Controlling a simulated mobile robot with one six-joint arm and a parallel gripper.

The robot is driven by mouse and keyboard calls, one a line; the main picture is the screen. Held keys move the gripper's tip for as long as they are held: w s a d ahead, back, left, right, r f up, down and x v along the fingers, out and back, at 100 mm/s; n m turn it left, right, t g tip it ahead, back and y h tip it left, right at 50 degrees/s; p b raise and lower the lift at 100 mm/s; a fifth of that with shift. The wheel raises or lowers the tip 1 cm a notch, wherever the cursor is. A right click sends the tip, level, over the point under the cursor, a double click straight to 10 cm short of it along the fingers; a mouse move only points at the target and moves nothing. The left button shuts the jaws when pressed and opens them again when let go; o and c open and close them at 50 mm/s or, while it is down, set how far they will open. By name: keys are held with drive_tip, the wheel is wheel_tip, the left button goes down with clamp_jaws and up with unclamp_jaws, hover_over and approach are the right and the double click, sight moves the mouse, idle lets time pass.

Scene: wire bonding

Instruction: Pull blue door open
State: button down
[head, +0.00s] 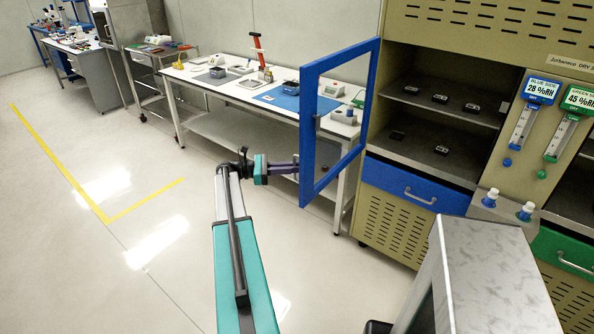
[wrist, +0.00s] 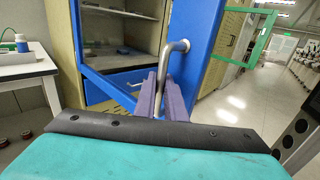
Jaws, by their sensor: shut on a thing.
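The blue door (head: 309,134) is a blue frame with a clear pane, standing swung out from the dry cabinet (head: 447,48). Its opening shows shelves with several small black parts. In the wrist view the blue door frame (wrist: 203,60) rises just behind a grey bar handle (wrist: 174,50). My gripper (head: 296,170) is at the door's outer edge in the head view. In the wrist view its purple fingers (wrist: 162,98) are shut on the handle's lower part, which they hide.
A blue drawer (head: 415,190) sits below the open compartment. A white workbench (head: 225,85) with tools stands behind the door. A green-framed door (wrist: 250,42) shows at right in the wrist view. The floor (head: 120,200) at left is clear.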

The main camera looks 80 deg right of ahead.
drive_tip(key=shift+w+d, duration=0.1)
drive_tip(key=shift+w, duration=0.15)
drive_tip(key=c, duration=1.8)
unclamp_jaws()
drive_tip(key=b+v, duration=0.3)
drive_tip(key=v, duration=1)
drive_tip(key=shift+w, duration=0.4)
